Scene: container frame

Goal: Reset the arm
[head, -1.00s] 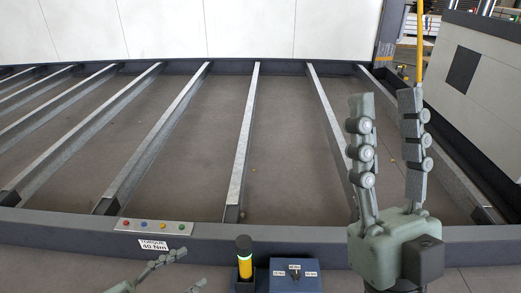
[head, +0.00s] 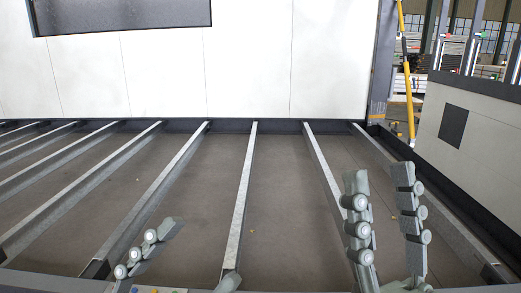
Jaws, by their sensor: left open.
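My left gripper (head: 202,250) shows at the bottom left of centre in the head view, its two grey fingers spread wide apart. It is open, with nothing between the fingers; its base is cut off by the lower edge. My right gripper (head: 380,173) stands upright at the lower right, its two fingers apart and pointing up. It is open and empty. Both grippers show in front of the container frame's floor, whose metal cross beams (head: 241,200) run away from me.
The white panelled back wall (head: 247,60) has a dark window strip (head: 120,14). A pale side wall (head: 480,135) with a dark square stands at the right. A yellow post (head: 409,92) rises behind the far right corner. The near frame edge lies along the bottom.

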